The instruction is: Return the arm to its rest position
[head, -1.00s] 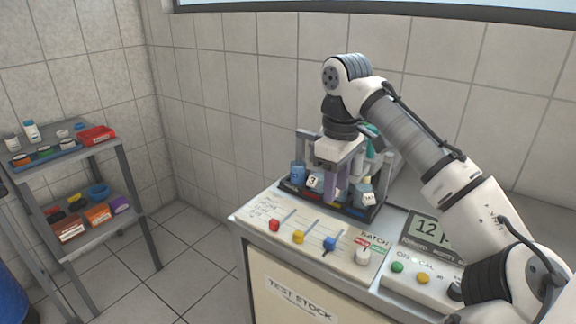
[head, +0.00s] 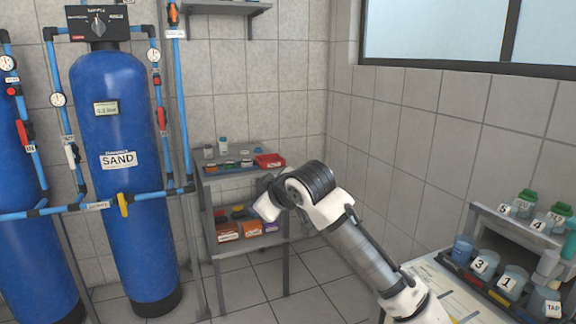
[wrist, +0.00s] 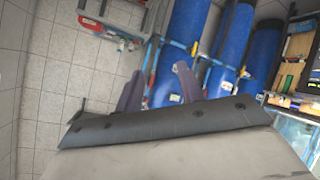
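My arm (head: 355,243) reaches in from the lower right of the head view, bent at a dark-ringed joint in front of the grey shelf stand. Its far end points away, and my gripper's fingers cannot be made out there. In the wrist view my gripper (wrist: 157,88) shows two purple-grey fingers spread apart, with nothing held between them. Blue tanks and pipes show far behind the fingers.
A blue sand tank (head: 115,170) with pipes stands at left. A grey shelf stand (head: 205,225) holds bins and bottles. At right, the bench (head: 425,275) carries a rack with labelled cups (head: 485,265). Floor shows between.

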